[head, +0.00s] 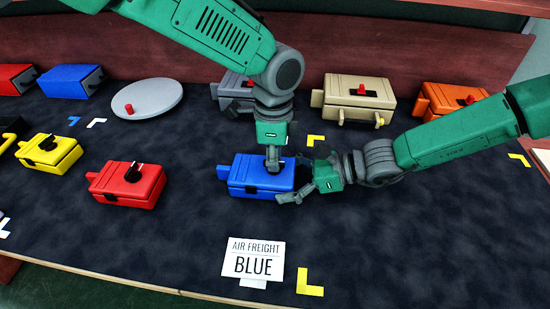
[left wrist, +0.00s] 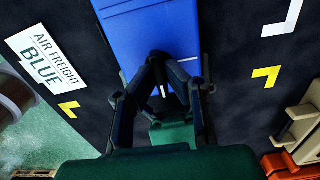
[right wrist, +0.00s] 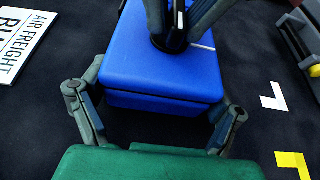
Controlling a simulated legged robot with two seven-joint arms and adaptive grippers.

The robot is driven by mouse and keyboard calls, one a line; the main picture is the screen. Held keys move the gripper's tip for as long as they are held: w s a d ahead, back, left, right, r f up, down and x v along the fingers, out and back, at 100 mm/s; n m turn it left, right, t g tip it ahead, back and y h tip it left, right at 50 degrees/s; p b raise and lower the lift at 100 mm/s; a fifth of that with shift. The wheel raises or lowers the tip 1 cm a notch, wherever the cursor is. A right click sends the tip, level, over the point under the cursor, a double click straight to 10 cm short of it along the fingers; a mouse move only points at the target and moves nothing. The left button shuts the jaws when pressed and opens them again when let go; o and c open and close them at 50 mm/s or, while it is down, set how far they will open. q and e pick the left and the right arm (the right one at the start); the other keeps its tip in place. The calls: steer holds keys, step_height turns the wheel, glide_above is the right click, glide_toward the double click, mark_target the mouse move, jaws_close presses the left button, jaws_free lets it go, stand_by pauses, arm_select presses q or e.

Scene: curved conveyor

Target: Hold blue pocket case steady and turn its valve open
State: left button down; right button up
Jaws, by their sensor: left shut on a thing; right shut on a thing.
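The blue pocket case (head: 245,176) lies on the dark mat in the middle of the head view, its tab to the left. My left gripper (head: 272,164) comes down from above, its fingers shut on the valve on the case's top. The fingers hide most of the valve, so its angle cannot be told; a thin pale bar shows beside them in the right wrist view (right wrist: 202,46). My right gripper (head: 293,180) is shut on the case's right end, one finger along each side. The case (right wrist: 160,65) sits between its fingers in the right wrist view.
A sign reading AIR FREIGHT BLUE (head: 253,260) stands in front of the case. A red case (head: 128,184) and a yellow case (head: 50,152) lie to the left. A grey disc (head: 148,98), a beige case (head: 358,98) and an orange case (head: 450,97) are behind.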

arm_select(q)
steer(key=shift+w, duration=0.1)
steer(key=c, duration=1.6)
jaws_free()
steer(key=shift+c, duration=0.2)
steer(key=shift+r, duration=0.15)
step_height(320, 180, up, 12)
arm_select(e)
steer(key=o, duration=1.5)
arm_select(q)
steer(key=shift+f, duration=0.2)
arm_select(e)
steer(key=shift+d, duration=0.1)
